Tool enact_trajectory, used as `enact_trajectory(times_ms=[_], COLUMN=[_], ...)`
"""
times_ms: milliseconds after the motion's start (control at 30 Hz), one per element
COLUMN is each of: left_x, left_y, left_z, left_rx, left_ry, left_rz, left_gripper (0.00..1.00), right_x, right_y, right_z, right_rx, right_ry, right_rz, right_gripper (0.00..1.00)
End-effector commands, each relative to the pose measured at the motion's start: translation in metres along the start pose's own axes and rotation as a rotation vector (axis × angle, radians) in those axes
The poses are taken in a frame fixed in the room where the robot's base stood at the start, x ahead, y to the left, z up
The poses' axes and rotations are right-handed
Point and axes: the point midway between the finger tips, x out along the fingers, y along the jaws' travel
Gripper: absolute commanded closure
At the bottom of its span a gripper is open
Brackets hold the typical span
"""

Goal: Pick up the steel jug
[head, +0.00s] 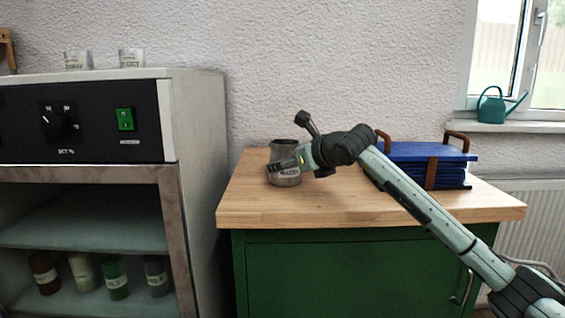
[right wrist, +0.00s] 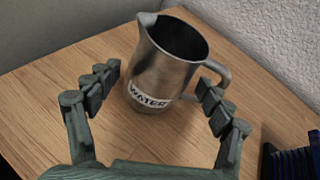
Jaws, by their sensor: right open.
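The steel jug (head: 287,179), with a white label, stands upright on the wooden top of the green cabinet, partly hidden behind my right gripper (head: 277,166) in the head view. In the right wrist view the jug (right wrist: 165,75) shows its label reading WATER, its open mouth, a spout at the upper left and a handle on the right. My right gripper (right wrist: 152,99) is open, with one finger to the left of the jug and one to the right near the handle. The jug is not gripped. My left gripper is not in view.
An oven-like cabinet (head: 195,130) stands to the left. The wall is close behind. The front of the top is clear.

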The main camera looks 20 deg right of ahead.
Motion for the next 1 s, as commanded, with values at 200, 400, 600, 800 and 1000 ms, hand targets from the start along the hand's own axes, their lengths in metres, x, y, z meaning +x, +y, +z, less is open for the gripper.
enact_trajectory(times_ms=[200, 400, 600, 800, 1000], left_x=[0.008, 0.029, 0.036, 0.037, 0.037], left_y=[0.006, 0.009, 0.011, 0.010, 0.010], left_z=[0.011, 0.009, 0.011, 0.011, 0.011], left_rx=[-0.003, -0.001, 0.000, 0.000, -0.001], left_ry=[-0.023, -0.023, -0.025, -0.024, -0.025], left_rz=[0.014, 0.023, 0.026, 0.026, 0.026], left_gripper=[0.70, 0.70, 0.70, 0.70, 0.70], right_x=[0.025, 0.054, 0.072, 0.073, 0.073], right_y=[0.001, 0.002, 0.002, 0.002, 0.002], right_z=[0.000, -0.003, -0.004, -0.004, -0.004], right_rx=[0.002, 0.002, 0.000, 0.000, 0.000], right_ry=[0.001, 0.003, -0.001, -0.001, 0.000], right_rz=[0.004, 0.004, 0.005, 0.005, 0.005], right_gripper=[0.20, 0.20, 0.20, 0.20, 0.44])
